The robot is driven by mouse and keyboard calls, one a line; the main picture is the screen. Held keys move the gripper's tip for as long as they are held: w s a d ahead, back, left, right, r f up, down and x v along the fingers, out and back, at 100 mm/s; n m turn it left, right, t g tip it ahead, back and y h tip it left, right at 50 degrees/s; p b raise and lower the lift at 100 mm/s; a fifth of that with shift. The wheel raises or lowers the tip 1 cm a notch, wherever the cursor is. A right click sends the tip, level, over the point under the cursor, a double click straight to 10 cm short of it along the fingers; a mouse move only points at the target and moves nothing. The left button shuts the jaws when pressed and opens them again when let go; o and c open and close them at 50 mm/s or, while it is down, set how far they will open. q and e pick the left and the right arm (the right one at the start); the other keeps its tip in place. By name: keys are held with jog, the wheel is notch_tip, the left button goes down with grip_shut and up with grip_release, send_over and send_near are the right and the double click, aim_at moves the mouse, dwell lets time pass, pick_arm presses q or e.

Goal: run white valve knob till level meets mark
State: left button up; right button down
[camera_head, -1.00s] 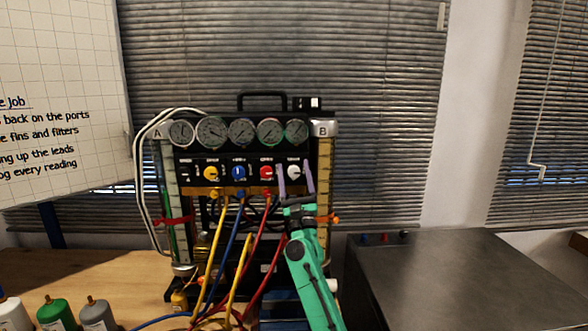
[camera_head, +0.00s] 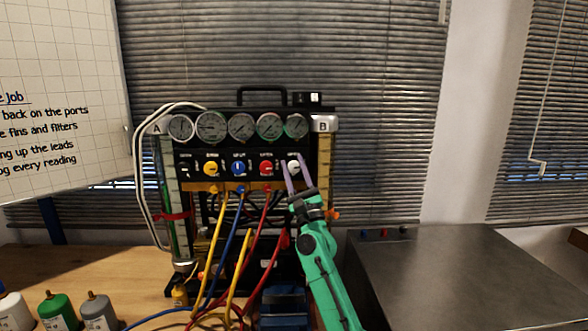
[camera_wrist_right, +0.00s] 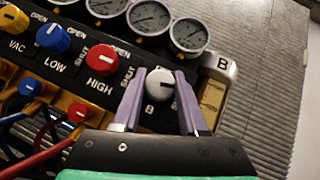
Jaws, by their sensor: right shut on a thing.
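The white valve knob (camera_head: 293,168) is at the right end of the black valve panel. My right gripper (camera_head: 292,162) is shut on it, with one purple finger on each side. An orange clip (camera_head: 332,214) sits on that tube, partly behind my arm. A red clip (camera_head: 173,216) is on the tube by label A. My left gripper is not in view.
The red knob (camera_head: 266,169) is close left of the white one, then the blue (camera_head: 238,169) and yellow (camera_head: 211,169) knobs. A row of gauges (camera_head: 242,126) is above. Hoses hang below the panel. Bottles (camera_head: 58,312) stand at front left. A grey cabinet (camera_head: 450,275) stands right.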

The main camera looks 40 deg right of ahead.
jog(key=n+g+y, duration=0.1)
jog(key=n+y, duration=0.6)
jog(key=n, duration=0.1)
jog(key=n+g+y, duration=0.1)
jog(key=n, duration=0.1)
jog(key=n+g+y, duration=0.1)
jog(key=n, duration=0.1)
jog(key=shift+n+y+p, duration=0.3)
jog(key=shift+n+y, duration=0.1)
jog(key=n+g+p, duration=0.2)
jog(key=n+g, duration=0.1)
jog(key=shift+r+y, duration=0.2)
jog(key=shift+y, duration=0.2)
jog(key=n+g+p, duration=0.1)
jog(key=n+p, duration=0.1)
jog(key=p, duration=0.1)
jog(key=shift+g, duration=0.4)
jog(key=shift+f+n+g+p, duration=0.25)
jog(key=shift+n+g+p, duration=0.3)
jog(key=shift+p, duration=0.35)
jog(key=shift+f, duration=0.1)
jog(key=shift+c, duration=2.2)
grip_release()
